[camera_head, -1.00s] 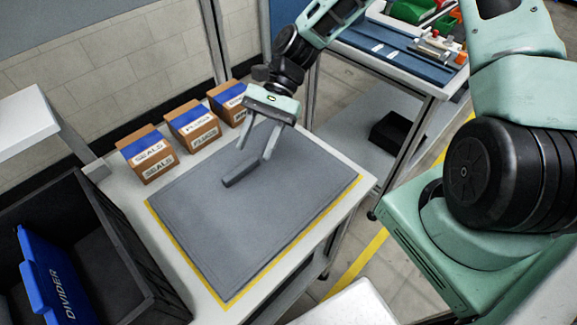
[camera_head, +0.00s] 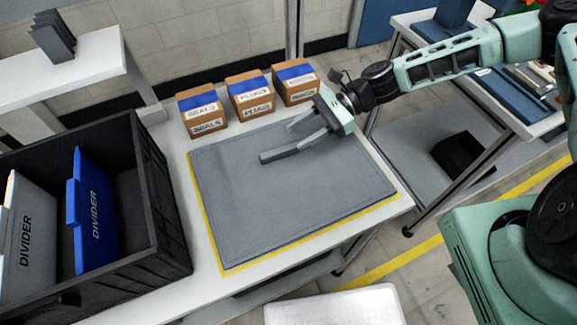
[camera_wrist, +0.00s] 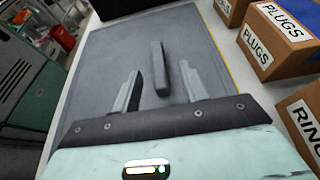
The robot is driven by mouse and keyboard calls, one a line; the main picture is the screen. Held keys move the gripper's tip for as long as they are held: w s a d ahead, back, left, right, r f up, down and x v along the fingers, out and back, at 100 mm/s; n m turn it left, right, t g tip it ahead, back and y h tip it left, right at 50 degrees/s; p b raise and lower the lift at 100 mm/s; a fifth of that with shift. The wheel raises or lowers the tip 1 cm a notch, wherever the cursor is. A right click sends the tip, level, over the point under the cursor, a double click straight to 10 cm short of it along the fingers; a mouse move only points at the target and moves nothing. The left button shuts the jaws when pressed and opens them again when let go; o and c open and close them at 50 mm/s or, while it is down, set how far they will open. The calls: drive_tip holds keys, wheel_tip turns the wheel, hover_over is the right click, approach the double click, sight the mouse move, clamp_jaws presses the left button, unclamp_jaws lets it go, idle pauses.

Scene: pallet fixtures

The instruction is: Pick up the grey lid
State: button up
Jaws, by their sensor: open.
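The grey lid (camera_head: 250,205) looks like the large flat panel lying on the white table inside a yellow border. A raised grey bar (camera_head: 277,154), seemingly its handle, stands near its middle. My gripper (camera_head: 296,137) is over the panel's back right part, its fingers pointing toward the bar. In the wrist view the bar (camera_wrist: 159,65) lies between and beyond the two spread fingers of my gripper (camera_wrist: 160,70). The jaws are open and empty. I cannot tell whether the fingertips touch the lid.
Cardboard boxes labelled seals (camera_head: 203,112), plugs (camera_head: 250,96) and one more (camera_head: 295,82) line the table's back edge. A black crate (camera_head: 165,215) with a blue divider (camera_head: 92,215) and a grey divider (camera_head: 30,235) stands at the left. Another workbench is at right.

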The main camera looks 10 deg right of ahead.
sight(280, 149)
drive_tip(key=shift+f+p+x, duration=0.1)
drive_tip(key=shift+p+x, duration=0.5)
drive_tip(key=shift+x, duration=1.1)
drive_tip(key=shift+f+p+x, duration=0.15)
drive_tip(key=shift+p+x, duration=0.45)
drive_tip(key=shift+x, duration=1.15)
drive_tip(key=shift+s+d, duration=0.15)
drive_tip(key=shift+c, duration=0.3)
clamp_jaws()
